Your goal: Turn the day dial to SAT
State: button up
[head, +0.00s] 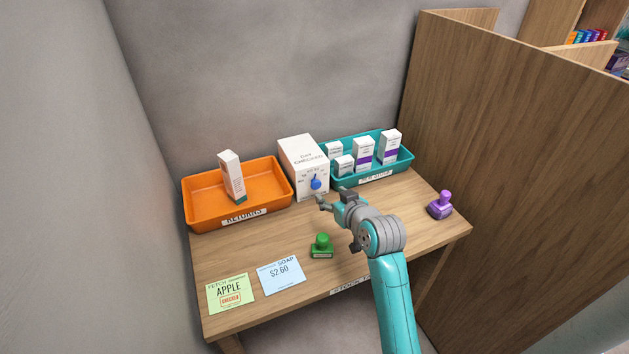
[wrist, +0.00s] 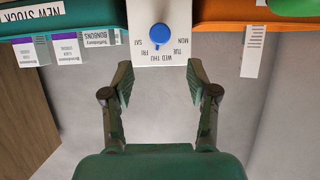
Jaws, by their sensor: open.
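The day dial is a blue knob (head: 316,183) on the front of a white box (head: 303,165) at the back of the counter. In the wrist view the blue knob (wrist: 159,34) shows upside down, with day labels from MON to SAT around it. SAT is printed on the left of the knob in that view, MON on the right. I cannot tell for sure which day the knob points to. My gripper (head: 331,201) is just in front of the box. In the wrist view my gripper (wrist: 160,80) is open and empty, its fingers apart from the knob.
An orange RETURNS tray (head: 205,217) with a carton stands left of the box. A teal NEW STOCK tray (head: 402,163) with several cartons stands right. A green stamp (head: 321,246), two cards and a purple stamp (head: 441,205) lie on the counter (head: 370,268). A wooden partition (head: 490,130) rises on the right.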

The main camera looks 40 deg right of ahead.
aim_at(317, 185)
jog(key=x, duration=1)
jog(key=shift+w, duration=0.25)
jog(key=shift+c, duration=0.3)
grip_shut()
